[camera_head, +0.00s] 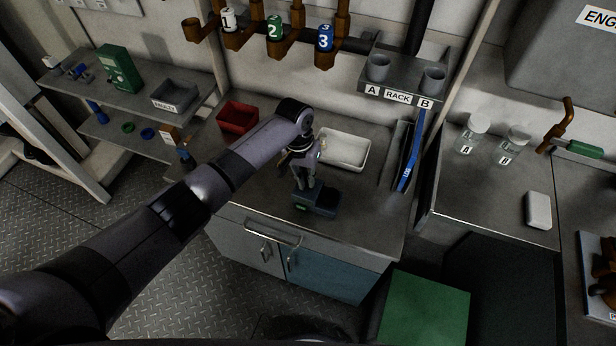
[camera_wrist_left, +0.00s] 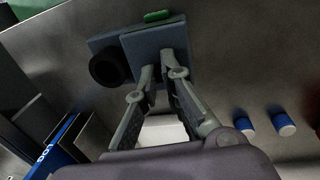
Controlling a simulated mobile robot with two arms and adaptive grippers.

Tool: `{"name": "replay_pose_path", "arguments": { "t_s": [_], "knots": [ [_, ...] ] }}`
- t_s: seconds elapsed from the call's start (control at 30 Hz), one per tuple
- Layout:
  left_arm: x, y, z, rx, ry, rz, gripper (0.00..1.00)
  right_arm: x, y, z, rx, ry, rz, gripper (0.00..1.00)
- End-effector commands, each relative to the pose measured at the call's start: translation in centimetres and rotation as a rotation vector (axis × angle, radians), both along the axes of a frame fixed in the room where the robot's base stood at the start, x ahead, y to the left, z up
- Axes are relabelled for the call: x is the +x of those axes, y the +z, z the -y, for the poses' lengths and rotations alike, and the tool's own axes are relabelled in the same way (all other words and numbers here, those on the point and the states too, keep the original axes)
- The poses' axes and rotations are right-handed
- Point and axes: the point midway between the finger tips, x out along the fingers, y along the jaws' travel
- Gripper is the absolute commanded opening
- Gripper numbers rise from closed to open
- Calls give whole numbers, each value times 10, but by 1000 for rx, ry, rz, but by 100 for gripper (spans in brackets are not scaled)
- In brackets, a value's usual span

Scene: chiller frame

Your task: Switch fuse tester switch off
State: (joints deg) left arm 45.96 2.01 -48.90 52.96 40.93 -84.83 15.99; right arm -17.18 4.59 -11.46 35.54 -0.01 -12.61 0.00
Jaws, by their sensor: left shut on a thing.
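The fuse tester (camera_head: 318,201) is a small dark blue-grey box on the counter, with a small green patch on its front edge. It also shows in the wrist view (camera_wrist_left: 157,42), with a bright green bar and a black round part on it. My left gripper (camera_head: 306,184) reaches down to the tester's top. In the wrist view, its fingertips (camera_wrist_left: 163,72) converge at the tester's face, closed on a small part that they hide, apparently the switch. I cannot make out the switch's position. My right gripper is not in view.
A white tray (camera_head: 345,150) and a red bin (camera_head: 237,118) stand behind the tester. A blue log binder (camera_head: 408,165) stands to the right. Two blue cylinders (camera_wrist_left: 283,122) lie near the gripper in the wrist view. The counter right of the tester is clear.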

Motion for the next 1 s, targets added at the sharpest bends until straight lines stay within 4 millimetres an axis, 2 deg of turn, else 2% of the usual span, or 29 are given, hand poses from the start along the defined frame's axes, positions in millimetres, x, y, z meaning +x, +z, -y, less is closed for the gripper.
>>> {"name": "replay_pose_path", "arguments": {
  "t_s": [0.13,0.17,0.2,0.5,0.83,1.0],
  "knots": [
    [0,0,1,1,-1,1,0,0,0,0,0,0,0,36],
    [0,0,1,1,-1,1,8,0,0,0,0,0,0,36],
    [0,0,1,1,-1,1,11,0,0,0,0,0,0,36],
    [0,0,1,2,-1,2,30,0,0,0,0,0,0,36],
    [1,4,0,0,-1,3,30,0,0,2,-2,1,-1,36],
    [2,28,-2,-1,-1,5,30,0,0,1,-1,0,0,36]
  ]
}}
